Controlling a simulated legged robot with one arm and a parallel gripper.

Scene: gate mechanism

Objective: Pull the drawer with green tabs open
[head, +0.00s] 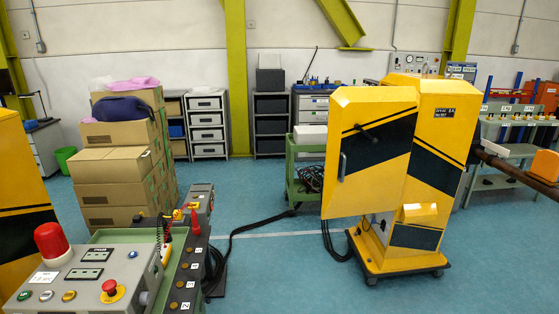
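I cannot make out a drawer with green tabs for certain. A white drawer unit (207,120) with several stacked drawers, which look shut, stands against the back wall, left of centre. A second light-coloured drawer unit (312,108) stands farther right at the back, partly hidden by the green cart and the yellow machine. No green tabs can be told on either at this size. My gripper is not in view.
Stacked cardboard boxes (115,180) stand at left, behind a control panel (85,275). A yellow machine (415,190) on a wheeled base and a green cart (293,170) stand right of centre. Black cables (250,228) cross the blue floor (280,275); its front middle is mostly clear.

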